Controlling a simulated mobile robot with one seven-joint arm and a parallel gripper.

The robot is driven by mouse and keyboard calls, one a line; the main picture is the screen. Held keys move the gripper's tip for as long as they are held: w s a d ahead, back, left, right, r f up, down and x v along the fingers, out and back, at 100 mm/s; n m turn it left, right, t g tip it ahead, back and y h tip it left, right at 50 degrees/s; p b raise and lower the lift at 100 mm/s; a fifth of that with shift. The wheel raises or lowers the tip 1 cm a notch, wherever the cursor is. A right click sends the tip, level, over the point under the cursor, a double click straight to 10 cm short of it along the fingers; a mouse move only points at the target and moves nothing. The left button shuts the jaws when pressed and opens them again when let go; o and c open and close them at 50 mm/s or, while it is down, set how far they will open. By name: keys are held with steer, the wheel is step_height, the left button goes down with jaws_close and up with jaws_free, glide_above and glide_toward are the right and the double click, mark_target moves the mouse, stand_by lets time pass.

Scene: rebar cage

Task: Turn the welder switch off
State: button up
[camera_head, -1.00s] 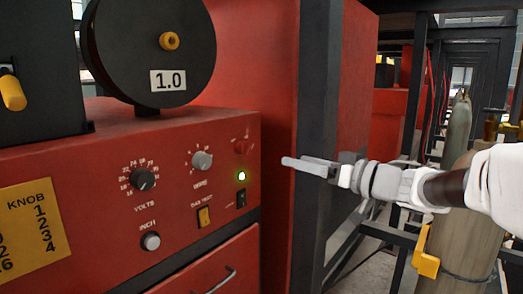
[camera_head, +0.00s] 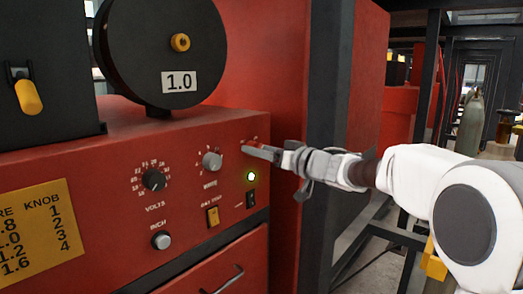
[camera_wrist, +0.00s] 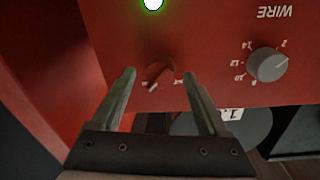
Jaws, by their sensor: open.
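The red rotary switch (camera_wrist: 159,74) is on the welder's red front panel (camera_head: 115,225), at its upper right. In the wrist view it lies between my two finger tips. My gripper (camera_head: 246,147) is open, its fingers pointing at the panel from the right. In the head view the fingers mostly cover this switch. I cannot tell whether they touch it. The green lamp (camera_head: 251,176) below it is lit and also shows in the wrist view (camera_wrist: 153,3). A small black rocker switch (camera_head: 251,198) sits under the lamp.
The grey WIRE knob (camera_head: 212,160) is close to the left of my fingers. A dark post (camera_head: 325,130) stands behind my gripper.

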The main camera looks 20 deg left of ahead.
jaws_close()
stand_by(0.3)
steer(key=shift+n, duration=0.3)
steer(key=shift+f+n+g+y+b, duration=0.15)
steer(key=shift+n+b, duration=1)
steer(key=shift+n, duration=1.85)
steer(key=shift+n+g+y+b, duration=0.15)
steer(key=shift+n+b, duration=1)
steer(key=shift+n, duration=1.85)
steer(key=shift+f+n+y+b, duration=0.15)
steer(key=shift+n+b, duration=1)
steer(key=shift+n, duration=1.85)
